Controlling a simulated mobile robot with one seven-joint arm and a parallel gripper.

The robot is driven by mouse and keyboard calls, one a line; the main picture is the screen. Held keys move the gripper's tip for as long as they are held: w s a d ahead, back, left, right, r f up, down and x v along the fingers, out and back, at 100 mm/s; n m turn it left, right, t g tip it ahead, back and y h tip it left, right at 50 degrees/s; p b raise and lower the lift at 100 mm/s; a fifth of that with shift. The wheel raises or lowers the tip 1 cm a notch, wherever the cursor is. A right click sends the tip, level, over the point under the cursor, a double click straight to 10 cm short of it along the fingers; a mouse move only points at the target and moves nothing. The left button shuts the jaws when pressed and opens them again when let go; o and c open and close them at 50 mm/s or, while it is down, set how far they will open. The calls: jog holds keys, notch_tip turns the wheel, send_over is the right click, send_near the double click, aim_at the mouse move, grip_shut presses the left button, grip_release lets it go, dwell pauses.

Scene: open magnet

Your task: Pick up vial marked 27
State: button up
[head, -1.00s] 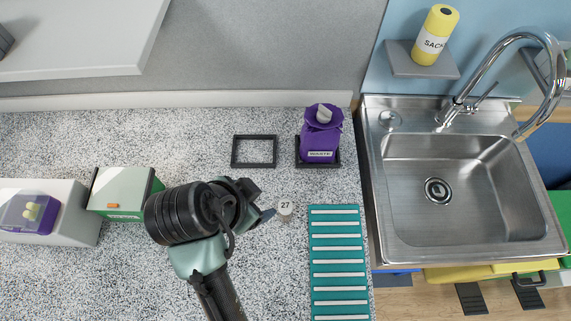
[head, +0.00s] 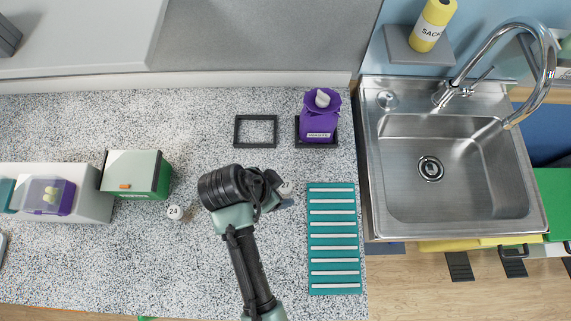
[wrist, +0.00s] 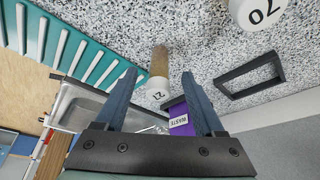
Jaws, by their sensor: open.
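The vial marked 27 shows in the wrist view (wrist: 159,66) as a tan body with a white cap bearing the number. In the head view only part of its white cap (head: 287,187) shows beside my gripper, which hides the rest. My gripper (wrist: 160,76) is open, with its two blue fingers on either side of the vial in the wrist view. I cannot tell how far the vial reaches between the fingers. In the head view my gripper (head: 284,201) is right by the vial, just left of the teal rack.
A vial marked 24 (head: 175,212) stands left, by a green box (head: 136,175). Another numbered white cap (wrist: 258,11) is near the wrist view's top. The teal slatted rack (head: 333,240), purple waste bag (head: 320,118), empty black frame (head: 237,131) and sink (head: 450,190) surround the workspace.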

jog(key=shift+p+x, duration=0.35)
jog(key=shift+x, duration=1.75)
jog(key=shift+d, duration=0.15)
grip_shut()
